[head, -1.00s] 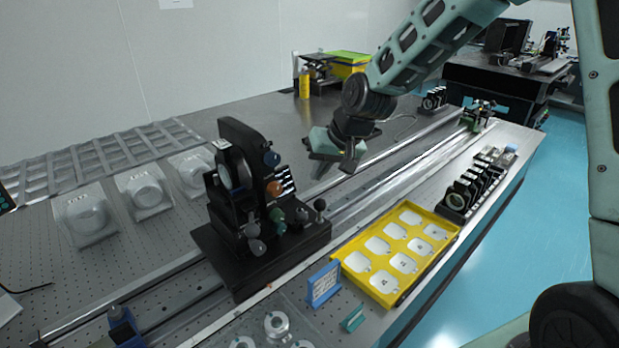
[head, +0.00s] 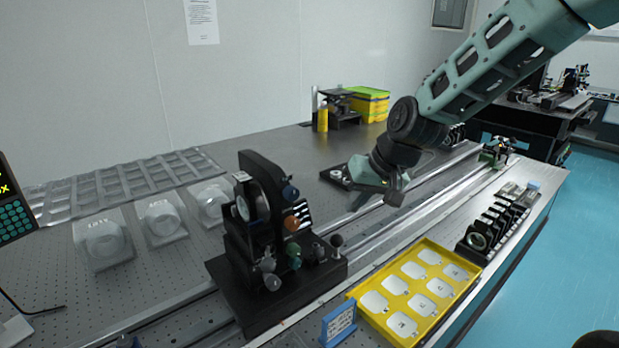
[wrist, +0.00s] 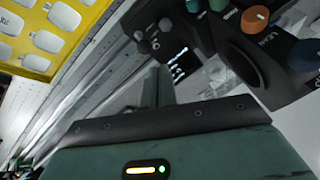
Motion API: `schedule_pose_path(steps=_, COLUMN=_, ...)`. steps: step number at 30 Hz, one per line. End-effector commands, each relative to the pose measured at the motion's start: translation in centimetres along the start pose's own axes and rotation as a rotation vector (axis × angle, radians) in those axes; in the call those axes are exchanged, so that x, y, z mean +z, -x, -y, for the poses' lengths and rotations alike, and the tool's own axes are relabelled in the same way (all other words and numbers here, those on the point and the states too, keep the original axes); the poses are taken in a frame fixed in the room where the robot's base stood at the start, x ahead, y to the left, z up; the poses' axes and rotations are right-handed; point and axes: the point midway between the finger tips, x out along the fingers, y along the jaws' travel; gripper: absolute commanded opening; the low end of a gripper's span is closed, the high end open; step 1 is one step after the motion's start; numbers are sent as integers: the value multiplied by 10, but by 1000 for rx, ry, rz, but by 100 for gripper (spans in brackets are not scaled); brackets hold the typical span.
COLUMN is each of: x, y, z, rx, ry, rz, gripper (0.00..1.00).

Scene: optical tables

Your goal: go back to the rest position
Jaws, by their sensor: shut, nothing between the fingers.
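My gripper (head: 384,186) hangs from my arm over the optical table (head: 290,140), above the metal rails and to the right of a black optical mount with coloured knobs (head: 262,225). Its fingers are shut with nothing visible between them. In the wrist view my gripper's green body fills the bottom, and the mount's base and knobs (wrist: 255,20) show at the upper right. My gripper appears apart from the mount.
A yellow tray of white plates (head: 455,268) lies at the table's front right, beside a row of black holders (head: 490,228). A blue sign (head: 338,325) stands near the tray. Domed clear packages (head: 163,222) lie left. Yellow and green boxes (head: 368,104) stand at the back.

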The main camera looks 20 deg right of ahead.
Motion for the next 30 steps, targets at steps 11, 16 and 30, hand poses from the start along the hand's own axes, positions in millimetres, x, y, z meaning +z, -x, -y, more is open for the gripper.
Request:
schedule_pose_path(steps=11, x=83, y=8, z=66, rx=23, ry=224, rz=159, gripper=0)
schedule_pose_path(steps=16, x=159, y=27, z=97, rx=54, ry=406, rz=282, gripper=0)
schedule_pose_path(steps=30, x=275, y=74, z=103, rx=109, ry=696, rz=452, gripper=0)
